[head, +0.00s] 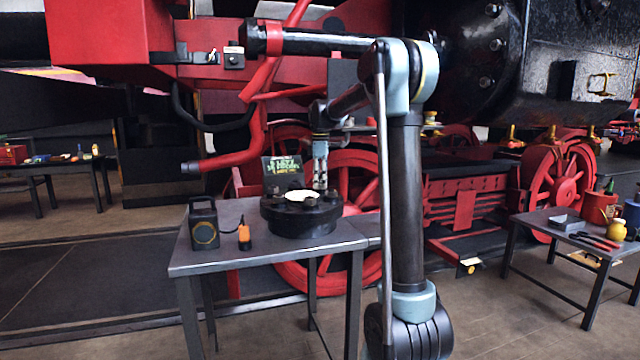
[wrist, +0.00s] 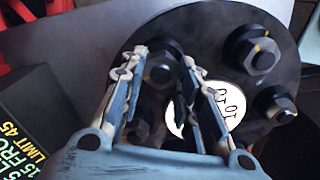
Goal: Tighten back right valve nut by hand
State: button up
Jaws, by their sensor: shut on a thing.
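The valve (head: 300,222) is a round black flanged body on the grey table, with a white plate (head: 301,196) in its middle. Several dark hex nuts on studs stand around its top. My gripper (head: 320,185) points down at the valve's back right in the head view. In the wrist view its fingers (wrist: 165,62) lie on either side of one nut (wrist: 159,73), the back right valve nut, and are shut on it. Other nuts (wrist: 262,58) show to the right, some with yellow marks. The fingers partly hide the white plate (wrist: 238,98) there.
A black sign with green and yellow text (head: 283,172) stands behind the valve. A black boxy device (head: 204,226) and a small orange item (head: 244,236) are at the table's left. A side table (head: 560,224) with tools stands right. Red locomotive parts rise behind.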

jog(key=shift+m, duration=0.3)
jog(key=m, duration=0.2)
jog(key=shift+w+m, duration=0.15)
jog(key=shift+m, duration=0.25)
jog(key=m, duration=0.3)
jog(key=shift+d+m, duration=0.1)
jog(key=shift+m, duration=0.3)
jog(key=m, duration=0.5)
jog(key=shift+w+d+m, duration=0.1)
jog(key=shift+m, duration=0.6)
jog(key=o, duration=1.1)
jog(key=shift+c, duration=0.2)
